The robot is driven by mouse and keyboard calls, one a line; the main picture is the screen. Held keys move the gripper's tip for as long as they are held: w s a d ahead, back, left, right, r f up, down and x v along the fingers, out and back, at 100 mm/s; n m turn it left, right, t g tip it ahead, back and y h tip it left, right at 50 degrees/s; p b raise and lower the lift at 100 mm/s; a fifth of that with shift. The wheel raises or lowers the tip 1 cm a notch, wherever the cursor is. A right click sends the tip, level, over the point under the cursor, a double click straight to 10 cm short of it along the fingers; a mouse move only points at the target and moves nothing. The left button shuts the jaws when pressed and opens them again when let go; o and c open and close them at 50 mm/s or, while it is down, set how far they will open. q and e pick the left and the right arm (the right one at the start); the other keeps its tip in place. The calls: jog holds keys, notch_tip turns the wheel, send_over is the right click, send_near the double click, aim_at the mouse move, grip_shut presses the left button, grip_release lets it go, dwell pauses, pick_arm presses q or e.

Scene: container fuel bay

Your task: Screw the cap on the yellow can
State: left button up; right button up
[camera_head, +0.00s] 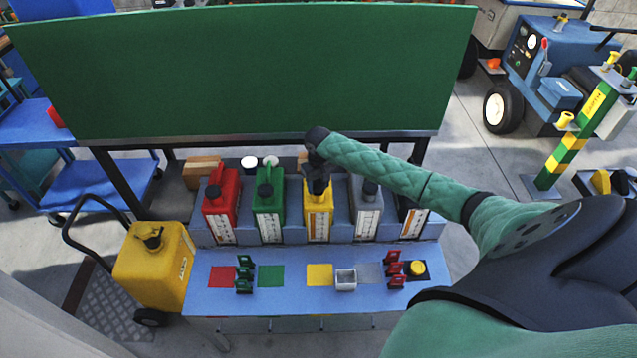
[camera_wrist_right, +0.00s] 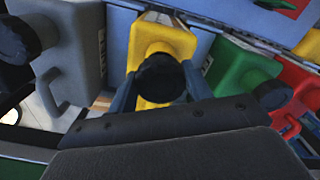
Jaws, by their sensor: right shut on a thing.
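The yellow can (camera_head: 318,220) stands in the middle of a row of cans at the back of the blue bench. In the right wrist view its yellow body (camera_wrist_right: 160,40) shows behind a round black cap (camera_wrist_right: 161,78). My right gripper (camera_head: 317,183) reaches down onto the can's top. In the right wrist view its two fingers (camera_wrist_right: 160,88) sit on either side of the black cap and are shut on it. The cap is at the can's neck, but whether it is seated on the thread is hidden. My left gripper is not in view.
Red (camera_head: 221,196), green (camera_head: 269,205) and grey (camera_head: 367,208) cans stand close beside the yellow one. Coloured squares, a small white tray (camera_head: 346,279) and red and green clips lie on the blue bench (camera_head: 290,300). A large green board (camera_head: 250,70) rises behind.

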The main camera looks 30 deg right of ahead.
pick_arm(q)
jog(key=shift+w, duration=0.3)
pick_arm(e)
jog(key=shift+f, duration=0.15)
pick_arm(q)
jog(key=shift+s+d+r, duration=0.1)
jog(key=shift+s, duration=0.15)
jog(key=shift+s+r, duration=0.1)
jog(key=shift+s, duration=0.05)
pick_arm(e)
jog(key=shift+f, duration=0.45)
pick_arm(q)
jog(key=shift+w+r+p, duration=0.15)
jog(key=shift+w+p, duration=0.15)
pick_arm(e)
jog(key=shift+f, duration=0.15)
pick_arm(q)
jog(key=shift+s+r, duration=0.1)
pick_arm(e)
jog(key=shift+s+a+f, duration=0.1)
jog(key=shift+s+f, duration=0.1)
jog(key=shift+f, duration=0.05)
